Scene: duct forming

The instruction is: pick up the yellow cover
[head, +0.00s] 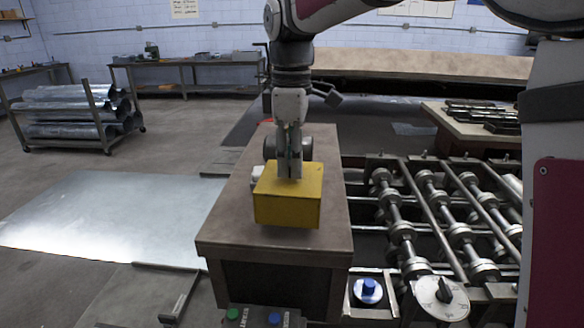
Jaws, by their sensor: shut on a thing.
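The yellow cover (287,208) is a box-shaped piece near the front of the brown-topped cabinet, in the middle of the head view. My gripper (290,174) points straight down at the top of the cover, with its fingers close together. It is shut on the cover at its upper side. The fingertips are partly hidden against the cover. I cannot tell whether the cover's underside touches the cabinet top or is slightly above it.
The brown cabinet top (225,226) has a dark round part (270,147) and a small white object (257,173) behind the cover. Rollers (400,215) lie right. A blue button (369,287) and dial (442,297) are at front right. Sheet metal (100,222) lies left.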

